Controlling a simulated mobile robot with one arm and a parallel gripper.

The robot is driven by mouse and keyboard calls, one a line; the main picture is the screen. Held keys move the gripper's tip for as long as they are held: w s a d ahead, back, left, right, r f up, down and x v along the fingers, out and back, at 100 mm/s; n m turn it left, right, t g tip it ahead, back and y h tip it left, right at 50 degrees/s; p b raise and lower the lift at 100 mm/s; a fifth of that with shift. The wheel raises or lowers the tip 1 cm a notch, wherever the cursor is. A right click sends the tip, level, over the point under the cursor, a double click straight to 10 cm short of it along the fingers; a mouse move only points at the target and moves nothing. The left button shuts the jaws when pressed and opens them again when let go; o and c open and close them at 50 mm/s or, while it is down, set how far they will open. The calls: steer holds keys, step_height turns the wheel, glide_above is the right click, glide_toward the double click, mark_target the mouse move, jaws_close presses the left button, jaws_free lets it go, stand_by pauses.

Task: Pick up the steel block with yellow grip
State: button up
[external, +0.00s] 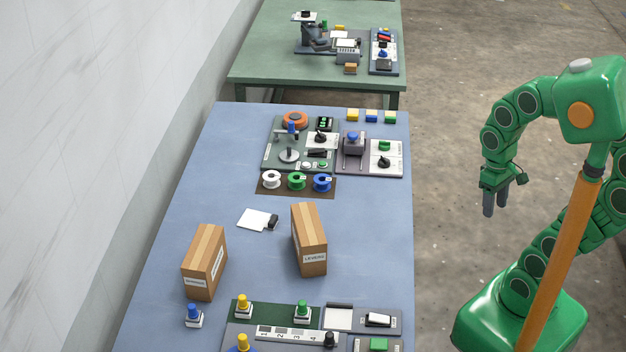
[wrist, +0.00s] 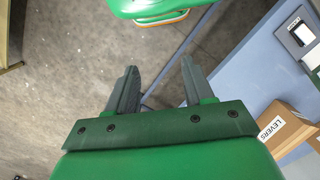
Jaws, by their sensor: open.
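A block with a yellow grip (external: 242,305) and a pale base stands on the dark green area at the front of the blue table in the external view. A second yellow-topped piece (external: 241,343) is cut off by the bottom edge. I cannot tell from their size here which is steel. My gripper (external: 494,205) hangs off the table's right side, pointing down and well apart from both. In the wrist view, my gripper (wrist: 159,66) has its two fingers spread with nothing between them. No yellow grip shows there.
Blocks with blue (external: 193,316) and green (external: 302,311) grips stand near the yellow one. A LEVERS carton (external: 310,240) and another carton (external: 204,262) stand behind them. Spools and a press panel occupy the far end. The table's right edge (external: 411,220) lies between gripper and blocks.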

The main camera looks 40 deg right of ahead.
steer(key=w+a+f+m+t+y, duration=0.2)
steer(key=w+a+m+y, duration=0.1)
steer(key=w+a, duration=0.8)
steer(key=w+a+f+m+t+y, duration=0.1)
steer(key=w+a+f+m+y, duration=0.15)
steer(key=w+a, duration=0.85)
steer(key=w+a+f+m+t+y, duration=0.15)
steer(key=a+m, duration=0.25)
steer(key=a, duration=0.6)
steer(key=a+f+m+y, duration=0.3)
steer(key=a+m, duration=0.1)
steer(key=a, duration=0.5)
steer(key=a+f+m+t+y, duration=0.15)
steer(key=a+m, duration=0.25)
steer(key=a, duration=0.6)
steer(key=m+t, duration=0.1)
steer(key=m, duration=0.4)
glide_toward(237, 307)
steer(key=shift+a+r+y, duration=0.25)
steer(key=shift+a+r, duration=0.3)
steer(key=shift+a, duration=0.3)
steer(key=shift+w+a+f+m+t, duration=0.1)
steer(key=shift+a+f+m+t, duration=0.15)
steer(key=shift+m, duration=0.2)
steer(key=shift+x, duration=1.15)
steer(key=shift+w+d+f+x, duration=0.1)
steer(key=shift+x, duration=0.8)
steer(key=shift+w+d+f+x, duration=0.1)
steer(key=shift+w+x, duration=0.05)
steer(key=shift+x, duration=1.6)
